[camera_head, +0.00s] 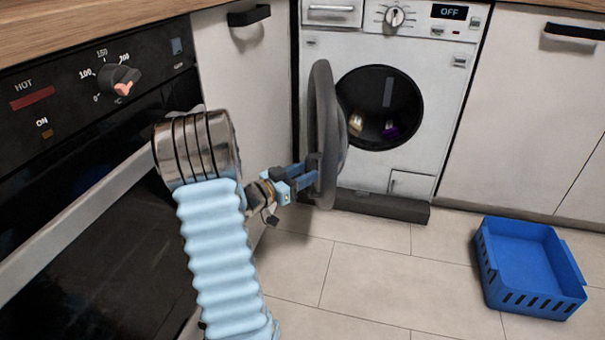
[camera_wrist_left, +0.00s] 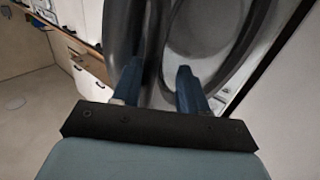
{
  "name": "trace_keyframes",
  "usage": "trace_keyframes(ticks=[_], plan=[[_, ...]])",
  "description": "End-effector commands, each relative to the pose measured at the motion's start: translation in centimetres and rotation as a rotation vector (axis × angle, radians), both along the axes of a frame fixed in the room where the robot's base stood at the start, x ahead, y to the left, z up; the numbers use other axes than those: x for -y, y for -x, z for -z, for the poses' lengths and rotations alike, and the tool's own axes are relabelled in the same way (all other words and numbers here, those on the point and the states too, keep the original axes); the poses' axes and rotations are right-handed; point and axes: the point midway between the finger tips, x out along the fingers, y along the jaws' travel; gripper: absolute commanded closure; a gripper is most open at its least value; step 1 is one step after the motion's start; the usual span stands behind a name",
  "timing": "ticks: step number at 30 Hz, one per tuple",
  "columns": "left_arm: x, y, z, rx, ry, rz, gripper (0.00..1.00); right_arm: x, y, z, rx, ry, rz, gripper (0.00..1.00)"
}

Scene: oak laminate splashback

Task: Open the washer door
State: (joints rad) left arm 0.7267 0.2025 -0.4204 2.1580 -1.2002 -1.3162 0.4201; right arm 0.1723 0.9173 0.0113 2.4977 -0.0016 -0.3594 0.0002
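The white washer (camera_head: 447,75) stands at the back, and its display reads OFF. Its round grey door (camera_head: 323,120) is swung wide open to the left, seen nearly edge-on. The dark drum opening (camera_head: 400,90) is exposed, with a few small items inside. My left gripper (camera_head: 312,172) is at the lower part of the door. In the left wrist view, the two blue fingers (camera_wrist_left: 160,85) are spread apart with the door (camera_wrist_left: 205,40) rim close in front and between them. I cannot tell if they touch it. My right gripper is not in view.
An oven (camera_head: 95,180) with a long handle stands at the left, close to my left arm. A blue basket (camera_head: 528,265) sits on the tiled floor at the right. The floor (camera_head: 375,265) before the washer is clear.

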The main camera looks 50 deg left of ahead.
Motion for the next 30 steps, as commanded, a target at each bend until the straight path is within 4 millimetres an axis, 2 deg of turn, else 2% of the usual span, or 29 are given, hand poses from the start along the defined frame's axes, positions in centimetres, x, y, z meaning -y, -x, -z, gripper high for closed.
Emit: trace_keyframes(ticks=[9,11,15,24,30], plan=[[0.1,0.0,-0.4,0.002,0.000,0.003,0.58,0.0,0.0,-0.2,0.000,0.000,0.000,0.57],[0.1,-0.1,-0.9,0.002,-0.001,0.003,0.58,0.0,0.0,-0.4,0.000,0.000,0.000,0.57],[0.0,-0.1,-3.7,0.004,-0.004,0.002,0.58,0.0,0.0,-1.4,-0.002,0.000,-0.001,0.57],[4.5,3.4,-10.2,0.009,-0.002,0.003,0.58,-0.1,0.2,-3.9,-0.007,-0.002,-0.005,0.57],[8.3,6.4,-11.9,0.005,-0.001,0.002,0.58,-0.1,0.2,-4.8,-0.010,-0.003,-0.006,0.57]])
